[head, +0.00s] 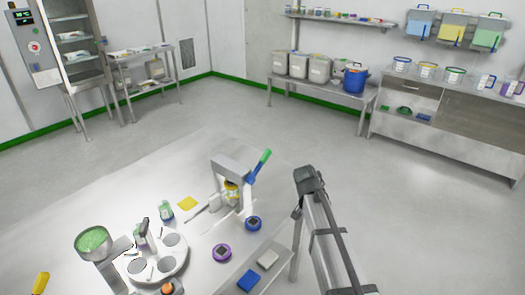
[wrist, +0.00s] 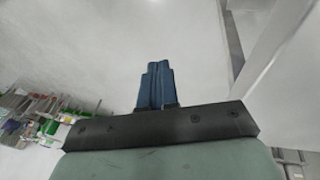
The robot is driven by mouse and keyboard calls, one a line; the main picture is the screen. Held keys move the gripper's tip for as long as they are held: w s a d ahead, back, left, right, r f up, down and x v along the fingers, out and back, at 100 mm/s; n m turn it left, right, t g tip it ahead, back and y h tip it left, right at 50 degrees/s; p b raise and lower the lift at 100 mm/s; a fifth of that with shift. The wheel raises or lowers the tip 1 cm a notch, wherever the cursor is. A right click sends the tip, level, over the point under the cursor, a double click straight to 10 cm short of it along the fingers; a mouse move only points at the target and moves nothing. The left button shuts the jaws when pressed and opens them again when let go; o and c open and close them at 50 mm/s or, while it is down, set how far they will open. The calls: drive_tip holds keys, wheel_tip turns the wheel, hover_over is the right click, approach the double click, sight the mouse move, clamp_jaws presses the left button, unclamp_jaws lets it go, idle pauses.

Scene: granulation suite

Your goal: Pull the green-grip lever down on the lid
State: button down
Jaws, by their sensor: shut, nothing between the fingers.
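The lever has a green grip (head: 265,156) at the tip of a blue arm (head: 256,172). It slants up and to the right from a grey press frame (head: 233,166) at the back right of the work table. A small jar with yellow on it (head: 231,189) stands under the frame. My arm rises at the right in the head view, its end to the right of the lever and apart from it in the picture; the fingers cannot be made out there. In the wrist view my gripper (wrist: 158,66) has its blue fingers together and empty. The lever does not show in the wrist view.
Open floor surrounds the table; benches line the walls.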

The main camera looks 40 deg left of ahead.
sight(266, 154)
drive_tip(key=s+a+r+t+y, duration=0.1)
drive_tip(key=s+a+r, duration=0.3)
drive_tip(key=a+r, duration=0.3)
drive_tip(key=s+a+r+t, duration=0.1)
drive_tip(key=s+a+r, duration=0.3)
drive_tip(key=r, duration=1.1)
drive_tip(key=s+a+r+m+t+y, duration=0.1)
drive_tip(key=s+a+r, duration=0.3)
drive_tip(key=a+r, duration=0.6)
drive_tip(key=shift+a+r+y, duration=0.2)
drive_tip(key=shift+r+y, duration=0.1)
drive_tip(key=shift+r, duration=0.35)
drive_tip(key=x, duration=1.4)
drive_tip(key=shift+w+r, duration=0.1)
drive_tip(key=shift+w, duration=0.1)
drive_tip(key=shift+w, duration=0.1)
